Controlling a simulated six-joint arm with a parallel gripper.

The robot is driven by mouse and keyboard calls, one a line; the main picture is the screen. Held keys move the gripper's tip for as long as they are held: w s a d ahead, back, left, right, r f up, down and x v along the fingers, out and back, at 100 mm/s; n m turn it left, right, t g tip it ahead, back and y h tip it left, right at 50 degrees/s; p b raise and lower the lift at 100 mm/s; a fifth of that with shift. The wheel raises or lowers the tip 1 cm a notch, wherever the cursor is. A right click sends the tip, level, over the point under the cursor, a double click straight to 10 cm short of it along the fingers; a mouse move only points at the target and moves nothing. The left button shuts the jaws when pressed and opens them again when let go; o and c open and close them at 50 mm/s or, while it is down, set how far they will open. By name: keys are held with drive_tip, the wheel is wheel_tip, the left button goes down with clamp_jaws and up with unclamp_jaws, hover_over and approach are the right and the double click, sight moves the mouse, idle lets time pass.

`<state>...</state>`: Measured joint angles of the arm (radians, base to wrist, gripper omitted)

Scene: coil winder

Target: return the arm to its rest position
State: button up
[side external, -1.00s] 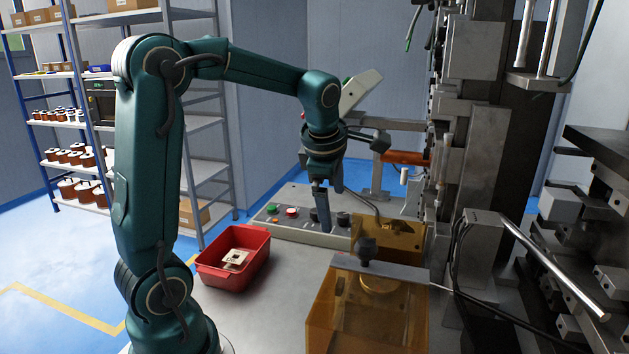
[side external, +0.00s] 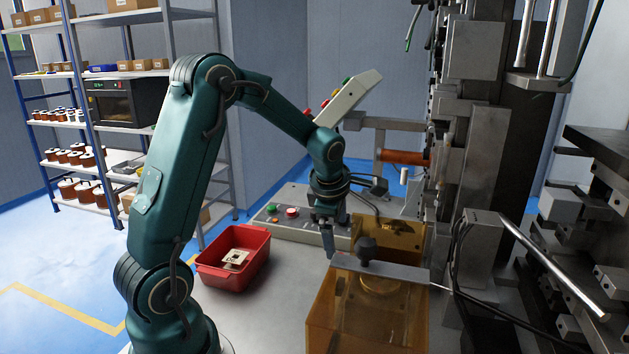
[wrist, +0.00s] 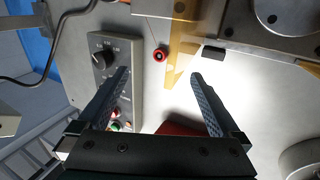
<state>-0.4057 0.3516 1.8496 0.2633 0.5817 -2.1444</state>
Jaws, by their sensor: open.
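My gripper (side external: 328,244) hangs at the end of my teal arm, fingers pointing down, above the bench between the control panel and the amber guard box. In the wrist view my gripper (wrist: 159,76) has its two dark ribbed fingers wide apart with nothing between them. My arm is bent at the elbow and reaches forward to the right. In the side view one finger largely hides the other.
A red bin (side external: 226,281) holding a pale part (side external: 236,259) stands left of my gripper. The control panel (side external: 270,223) lies behind. The amber guard box (side external: 330,318) with a dark knob (side external: 366,247) is close right. The winder machine (side external: 478,150) stands further right.

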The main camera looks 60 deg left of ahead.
drive_tip(key=v, duration=0.4)
drive_tip(key=shift+s+d+r, duration=0.1)
drive_tip(key=shift+r, duration=0.25)
